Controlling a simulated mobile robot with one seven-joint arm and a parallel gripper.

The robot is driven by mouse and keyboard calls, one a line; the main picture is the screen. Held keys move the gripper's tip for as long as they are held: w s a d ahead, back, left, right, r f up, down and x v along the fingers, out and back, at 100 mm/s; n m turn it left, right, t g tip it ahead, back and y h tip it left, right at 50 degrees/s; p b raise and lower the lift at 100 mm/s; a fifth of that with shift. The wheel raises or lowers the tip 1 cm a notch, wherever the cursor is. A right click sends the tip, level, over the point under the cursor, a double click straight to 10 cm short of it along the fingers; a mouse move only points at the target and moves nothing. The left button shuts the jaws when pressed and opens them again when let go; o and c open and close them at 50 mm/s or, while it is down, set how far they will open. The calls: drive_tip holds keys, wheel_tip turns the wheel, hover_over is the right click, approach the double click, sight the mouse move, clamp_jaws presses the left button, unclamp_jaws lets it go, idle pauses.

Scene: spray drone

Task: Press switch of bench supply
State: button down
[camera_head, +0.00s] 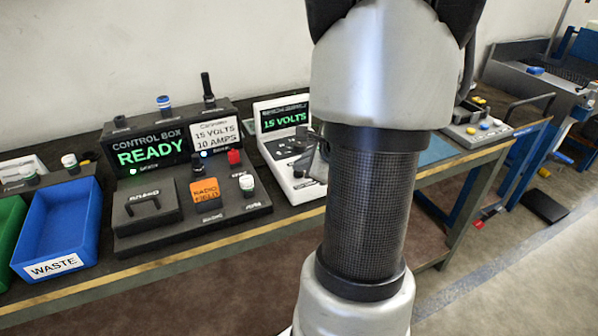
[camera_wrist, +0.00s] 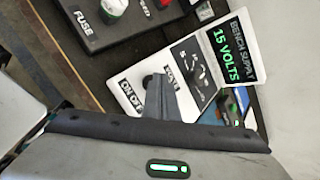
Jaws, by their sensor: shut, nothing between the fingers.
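The bench supply (camera_head: 265,146) is a white box with a raised screen reading "15 VOLTS" in green, standing on the bench in the middle of the head view. My arm covers its right side there. In the wrist view the bench supply (camera_wrist: 215,38) lies at a slant, with an ON/OFF label (camera_wrist: 130,92) on its panel. My gripper (camera_wrist: 160,84) is shut and empty, its fingertips over the panel beside that label. A small dark knob or switch shows at the tips; I cannot tell whether they touch it.
Left of the supply stands a dark control box (camera_head: 150,150) reading "READY", with knobs and an orange "RADIO FIELD" button. Farther left is a blue waste bin (camera_head: 58,222). A grey device with coloured buttons (camera_head: 478,131) sits at the right of the bench. A wall stands close behind.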

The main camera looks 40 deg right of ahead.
sight(301, 175)
idle(0.3)
drive_tip(key=shift+r+p, duration=0.3)
drive_tip(key=shift+r, duration=0.2)
wheel_tip(301, 175, up, 6)
drive_tip(key=p, duration=0.4)
drive_tip(key=shift+p, duration=0.3)
drive_tip(key=shift+a, duration=0.1)
